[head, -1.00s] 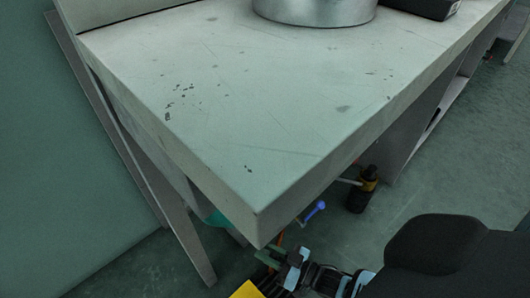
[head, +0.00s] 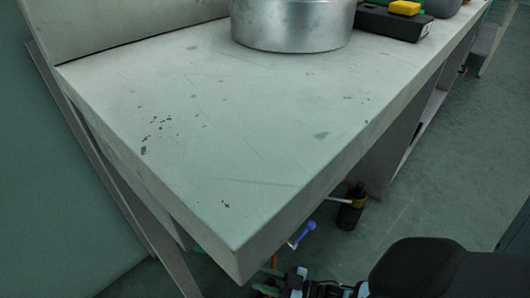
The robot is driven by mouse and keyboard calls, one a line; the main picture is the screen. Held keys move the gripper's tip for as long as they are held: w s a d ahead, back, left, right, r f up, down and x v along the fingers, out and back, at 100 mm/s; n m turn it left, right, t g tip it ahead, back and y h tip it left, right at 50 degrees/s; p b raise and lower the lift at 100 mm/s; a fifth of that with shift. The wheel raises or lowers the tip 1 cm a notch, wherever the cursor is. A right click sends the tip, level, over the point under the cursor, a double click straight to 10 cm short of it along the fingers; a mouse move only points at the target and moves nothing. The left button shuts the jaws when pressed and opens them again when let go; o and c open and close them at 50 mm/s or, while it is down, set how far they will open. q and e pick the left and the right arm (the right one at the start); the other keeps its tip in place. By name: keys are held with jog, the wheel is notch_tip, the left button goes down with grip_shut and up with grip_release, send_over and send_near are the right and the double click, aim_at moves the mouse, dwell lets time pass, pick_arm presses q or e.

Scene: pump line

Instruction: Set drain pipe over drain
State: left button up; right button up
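My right gripper (head: 282,284) is at the bottom edge, just below the near corner of the workbench. It is mostly cut off by the frame and small, so its fingers cannot be read as open or shut, nor whether they hold anything. My dark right arm is at the lower right. A blue handle (head: 303,234) shows under the bench edge, above and right of the gripper, with a thin orange piece (head: 275,262) near it. I cannot make out a drain pipe or a drain for certain. My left gripper is not in view.
The pale workbench (head: 220,130) fills the middle, its near corner above my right gripper. A metal pot (head: 292,25) and a black case (head: 393,22) with a yellow item (head: 405,8) stand at the back. A dark bottle (head: 351,210) is below the bench. Floor is clear on the right.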

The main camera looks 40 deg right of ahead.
jog(key=shift+o, duration=1.2)
jog(key=p+v, duration=0.1)
jog(key=v, duration=0.7)
jog(key=shift+p, duration=0.35)
jog(key=shift+w, duration=0.1)
